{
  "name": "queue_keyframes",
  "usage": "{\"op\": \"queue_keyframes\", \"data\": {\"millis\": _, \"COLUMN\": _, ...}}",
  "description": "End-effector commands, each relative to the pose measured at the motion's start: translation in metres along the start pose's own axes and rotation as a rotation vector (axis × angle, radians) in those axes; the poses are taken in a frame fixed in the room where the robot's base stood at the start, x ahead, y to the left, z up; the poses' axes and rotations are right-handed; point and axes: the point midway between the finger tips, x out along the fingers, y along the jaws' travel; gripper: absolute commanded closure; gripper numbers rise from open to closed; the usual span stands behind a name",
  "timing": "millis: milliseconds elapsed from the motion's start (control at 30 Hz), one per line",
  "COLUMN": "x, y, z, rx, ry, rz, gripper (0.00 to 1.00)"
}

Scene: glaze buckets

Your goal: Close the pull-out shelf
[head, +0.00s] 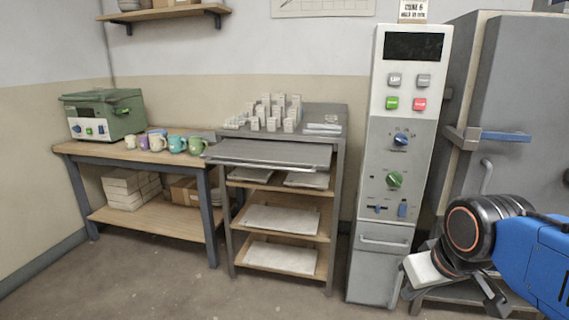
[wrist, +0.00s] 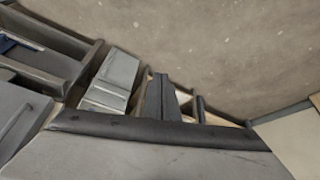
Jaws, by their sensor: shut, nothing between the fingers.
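The pull-out shelf (head: 268,153) is a grey flat tray near the top of the grey rack. It stands out from the rack's front, past the lower shelves, and its top looks bare. I cannot make out the pull-out shelf clearly in the wrist view.
The tall control cabinet (head: 398,160) stands right of the rack, with a grey kiln (head: 510,100) beyond it. A workbench (head: 70,150) with mugs and a green machine (head: 103,115) stands at left. White blocks (head: 273,112) crowd the rack top. The floor in front is clear.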

Motion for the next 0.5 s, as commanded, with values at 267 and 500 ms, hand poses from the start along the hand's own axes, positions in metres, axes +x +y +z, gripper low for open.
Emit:
{"op": "queue_keyframes", "data": {"millis": 267, "x": -0.021, "y": -0.012, "z": -0.124, "rx": -0.256, "ry": 0.056, "rz": -0.038, "gripper": 1.00}}
{"op": "queue_keyframes", "data": {"millis": 500, "x": -0.026, "y": -0.029, "z": -0.227, "rx": -0.476, "ry": 0.112, "rz": -0.062, "gripper": 1.00}}
